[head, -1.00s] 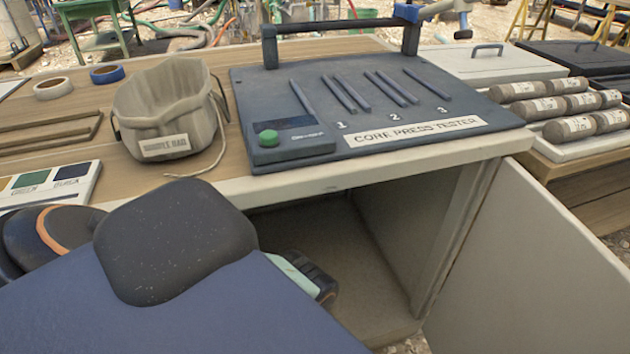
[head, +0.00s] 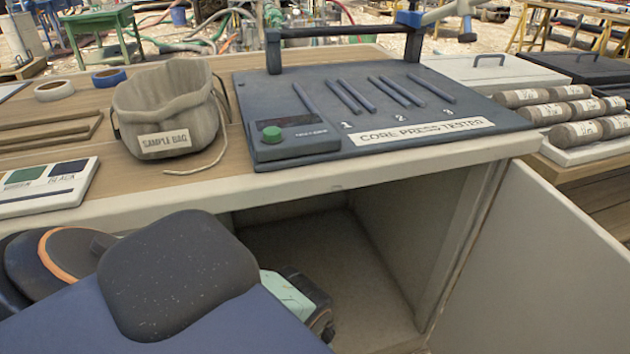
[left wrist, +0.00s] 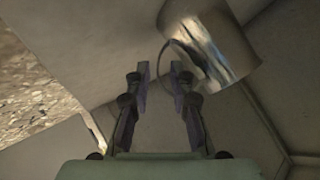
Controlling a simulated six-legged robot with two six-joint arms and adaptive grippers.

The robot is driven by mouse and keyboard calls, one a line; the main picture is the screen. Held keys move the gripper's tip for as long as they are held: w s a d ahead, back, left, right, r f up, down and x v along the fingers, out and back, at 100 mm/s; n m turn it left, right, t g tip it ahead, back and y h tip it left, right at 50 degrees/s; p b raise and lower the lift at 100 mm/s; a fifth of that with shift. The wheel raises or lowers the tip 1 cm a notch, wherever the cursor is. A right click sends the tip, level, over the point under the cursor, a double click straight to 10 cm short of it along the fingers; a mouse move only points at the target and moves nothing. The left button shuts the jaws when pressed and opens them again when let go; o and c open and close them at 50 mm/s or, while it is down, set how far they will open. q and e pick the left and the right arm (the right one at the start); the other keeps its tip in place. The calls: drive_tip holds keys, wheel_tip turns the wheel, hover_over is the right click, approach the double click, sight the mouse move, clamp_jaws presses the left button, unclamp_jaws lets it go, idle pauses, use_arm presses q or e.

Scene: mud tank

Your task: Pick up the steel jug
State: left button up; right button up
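The steel jug (left wrist: 212,42) is a shiny metal cylinder at the top of the left wrist view, inside the pale cabinet. A thin curved handle loops from its left side toward my fingers. My left gripper (left wrist: 160,78) is open, with its fingertips apart just short of the jug and the handle near the gap between them. I cannot tell whether they touch. In the head view my left arm reaches into the cabinet opening. Its fingers and the jug are hidden there. My right gripper is not in view.
The cabinet door (head: 545,265) stands open at the right. The benchtop above holds a sample bag (head: 168,105), a core press tester (head: 300,95), tape rolls and a colour card (head: 45,187). Core samples (head: 570,112) lie at the right. The cabinet floor (head: 375,290) beside my arm looks clear.

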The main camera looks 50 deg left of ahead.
use_arm(q)
clamp_jaws()
drive_tip(key=shift+w, duration=0.15)
idle(0.4)
drive_tip(key=shift+r, duration=0.15)
wheel_tip(320, 180, up, 10)
drive_tip(key=p, duration=0.8)
drive_tip(key=shift+f+p, duration=0.2)
drive_tip(key=shift+p, duration=0.1)
idle(0.8)
